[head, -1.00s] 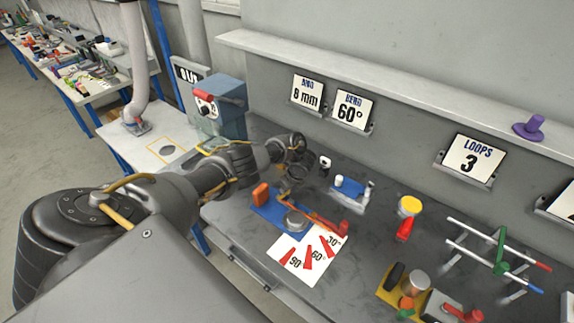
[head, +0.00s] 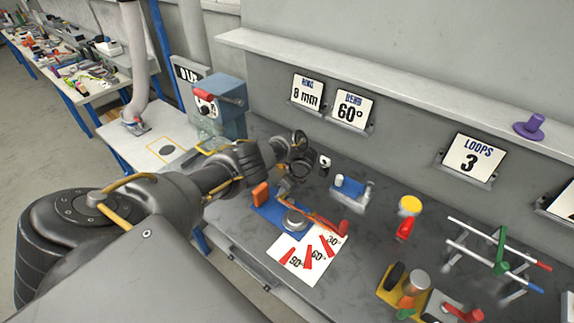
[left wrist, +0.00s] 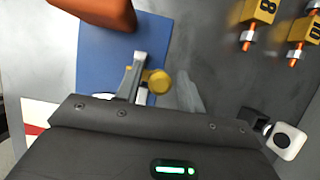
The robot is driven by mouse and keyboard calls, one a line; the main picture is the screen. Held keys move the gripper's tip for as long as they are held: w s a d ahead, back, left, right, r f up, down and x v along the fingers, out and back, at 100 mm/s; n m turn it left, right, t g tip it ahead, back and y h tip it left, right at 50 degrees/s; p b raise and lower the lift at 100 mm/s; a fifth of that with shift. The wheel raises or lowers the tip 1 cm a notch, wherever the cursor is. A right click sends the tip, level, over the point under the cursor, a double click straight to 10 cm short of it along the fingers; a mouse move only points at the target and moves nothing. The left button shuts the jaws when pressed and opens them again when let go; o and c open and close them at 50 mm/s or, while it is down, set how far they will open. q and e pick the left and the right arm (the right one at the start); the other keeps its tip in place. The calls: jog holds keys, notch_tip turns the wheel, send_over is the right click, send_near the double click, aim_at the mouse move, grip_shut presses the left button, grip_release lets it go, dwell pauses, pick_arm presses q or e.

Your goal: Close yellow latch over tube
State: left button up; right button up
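A bending jig with a blue base (head: 267,207) stands on the bench and also shows in the left wrist view (left wrist: 98,62). It has an orange block (head: 261,194), a round grey die (head: 294,221) and an orange lever with a red end (head: 343,229). A small round yellow part (left wrist: 158,82), possibly the latch, shows right beside grey finger-like metal in the left wrist view. My left gripper (head: 287,186) points down over the back of the jig; its finger opening is unclear. I cannot make out the tube at the latch. My right gripper is out of view.
An angle card (head: 290,262) lies in front of the jig. A blue-grey box (head: 218,108) stands behind my left arm.

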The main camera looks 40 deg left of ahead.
pick_arm(q)
jog(key=shift+o, duration=0.5)
jog(key=shift+d+r, duration=0.15)
jog(key=shift+r, duration=0.2)
jog(key=p+v, duration=0.2)
jog(key=v, duration=0.8)
jog(key=shift+p, duration=0.35)
